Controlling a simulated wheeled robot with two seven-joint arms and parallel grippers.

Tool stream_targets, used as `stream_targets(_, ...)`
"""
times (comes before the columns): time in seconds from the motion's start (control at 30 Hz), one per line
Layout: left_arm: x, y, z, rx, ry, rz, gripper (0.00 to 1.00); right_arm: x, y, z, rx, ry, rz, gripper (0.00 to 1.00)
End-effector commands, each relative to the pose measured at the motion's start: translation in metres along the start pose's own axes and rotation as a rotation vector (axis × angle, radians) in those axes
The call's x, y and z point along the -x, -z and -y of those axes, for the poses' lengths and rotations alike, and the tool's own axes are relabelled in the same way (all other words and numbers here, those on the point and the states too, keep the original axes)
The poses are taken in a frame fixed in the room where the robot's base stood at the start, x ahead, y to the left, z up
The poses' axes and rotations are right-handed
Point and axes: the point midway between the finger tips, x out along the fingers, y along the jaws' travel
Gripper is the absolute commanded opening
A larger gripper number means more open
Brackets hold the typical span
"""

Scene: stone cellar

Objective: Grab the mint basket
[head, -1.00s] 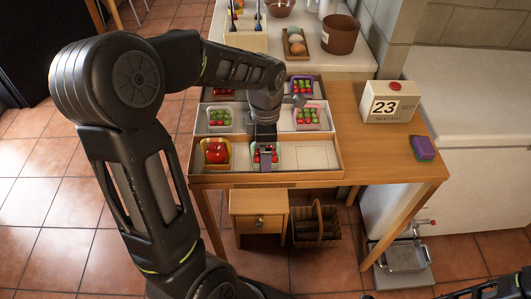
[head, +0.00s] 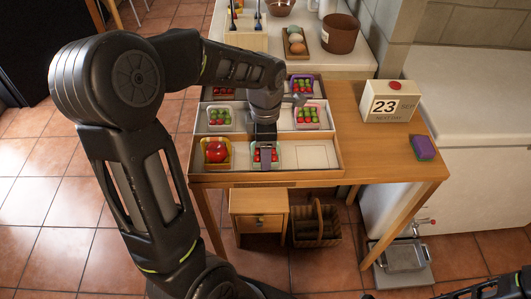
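The mint basket (head: 277,150), pale green with red and green produce in it, sits in the front middle compartment of the wooden divided tray (head: 318,174). My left gripper (head: 265,157) reaches down over this basket from above. Its fingers overlap the basket and hide its middle. I cannot tell whether they are open or closed on its wall. The basket appears to rest in its compartment. Part of my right arm shows at the bottom right corner; its gripper is not visible.
A yellow basket (head: 217,154) with a red item stands left of it, a white basket (head: 220,117) and a pink basket (head: 308,117) behind. The front right compartment (head: 313,154) is empty. A calendar block (head: 391,103) and a purple-green block (head: 423,147) stand on the table's right.

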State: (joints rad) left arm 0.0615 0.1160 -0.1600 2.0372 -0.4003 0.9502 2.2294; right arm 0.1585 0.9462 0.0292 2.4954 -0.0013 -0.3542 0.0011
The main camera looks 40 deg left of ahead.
Motion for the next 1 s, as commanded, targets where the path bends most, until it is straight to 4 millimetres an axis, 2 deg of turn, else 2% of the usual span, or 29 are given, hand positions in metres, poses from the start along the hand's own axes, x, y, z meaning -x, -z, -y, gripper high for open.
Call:
stream_targets(0.03,0.000,0.000,0.000,0.000,0.000,0.000,0.44,0.000,0.000,0.000,0.000,0.000,0.000,0.36)
stream_targets(0.33,0.000,0.000,0.000,0.000,0.000,0.000,0.20,0.000,0.000,0.000,0.000,0.000,0.000,0.36)
stream_targets(0.63,0.004,0.000,0.000,0.000,-0.001,0.001,0.20,0.000,0.000,0.000,0.000,0.000,0.000,0.36)
stream_targets(0.77,0.017,-0.001,-0.001,0.000,-0.003,0.002,0.20,-0.001,0.000,-0.001,0.000,0.000,0.000,0.36)
stream_targets(1.0,0.062,-0.001,-0.001,0.000,-0.006,0.003,0.20,-0.004,0.000,-0.002,0.000,0.000,0.000,0.36)
